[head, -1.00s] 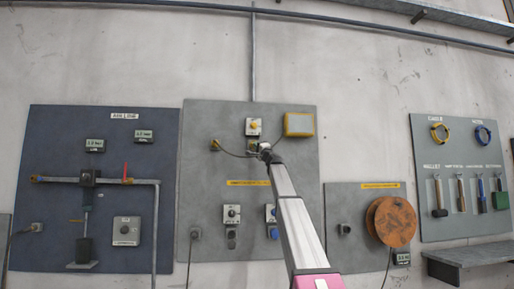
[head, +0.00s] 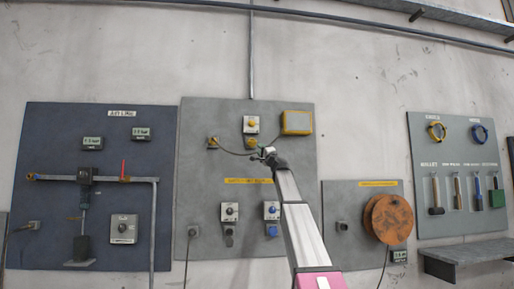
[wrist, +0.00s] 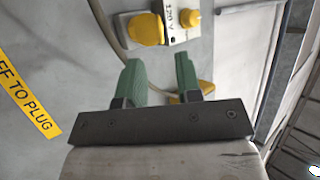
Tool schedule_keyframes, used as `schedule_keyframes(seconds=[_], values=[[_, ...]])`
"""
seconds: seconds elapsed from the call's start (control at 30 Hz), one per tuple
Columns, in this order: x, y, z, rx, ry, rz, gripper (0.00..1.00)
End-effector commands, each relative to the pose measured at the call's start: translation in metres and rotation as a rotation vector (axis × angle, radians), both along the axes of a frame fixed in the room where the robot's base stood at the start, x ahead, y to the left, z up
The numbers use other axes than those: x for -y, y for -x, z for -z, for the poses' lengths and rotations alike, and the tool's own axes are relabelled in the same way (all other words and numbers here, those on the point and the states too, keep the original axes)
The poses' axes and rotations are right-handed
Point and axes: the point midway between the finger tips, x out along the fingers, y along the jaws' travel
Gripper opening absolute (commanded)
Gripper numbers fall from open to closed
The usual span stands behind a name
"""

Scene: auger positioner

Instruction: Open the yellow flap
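The yellow flap (head: 251,142) is at the lower end of a small white box (head: 251,123) on the middle grey panel. It also shows in the wrist view as a rounded yellow cover (wrist: 146,29), lying flat against the box marked 120 V, so it looks closed. A yellow button (wrist: 190,18) is at the box's other end. My gripper (wrist: 158,62) is open and empty, its two green fingers apart. In the wrist view the flap is just beyond the fingertips, apart from them. In the head view my gripper (head: 267,153) is just right of and below the flap.
A yellow box (head: 296,122) is right of the white box, with a cable passing near my gripper. A yellow plug-like piece (head: 213,142) is at the left. Two switch boxes (head: 229,212) sit lower on the panel. A yellow label strip (wrist: 27,95) is at the left.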

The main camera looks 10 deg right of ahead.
Motion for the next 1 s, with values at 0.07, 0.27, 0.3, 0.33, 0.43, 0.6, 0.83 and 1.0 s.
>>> schedule_keyframes(seconds=[0.07, 0.27, 0.3, 0.33, 0.43, 0.6, 0.83, 1.0], values=[[0.006, 0.015, 0.011, -0.001, 0.0, 0.001, 0.32], [0.014, 0.027, 0.022, 0.0, 0.001, 0.001, 0.32], [0.014, 0.027, 0.022, 0.0, 0.0, 0.0, 0.32], [0.015, 0.028, 0.022, 0.0, 0.0, 0.0, 0.32], [0.015, 0.027, 0.022, 0.0, 0.0, 0.0, 0.32], [0.014, 0.027, 0.022, 0.0, 0.0, 0.0, 0.32], [0.013, 0.027, 0.028, -0.004, 0.007, -0.001, 0.32], [-0.001, 0.025, 0.087, -0.054, 0.086, -0.001, 0.32]])
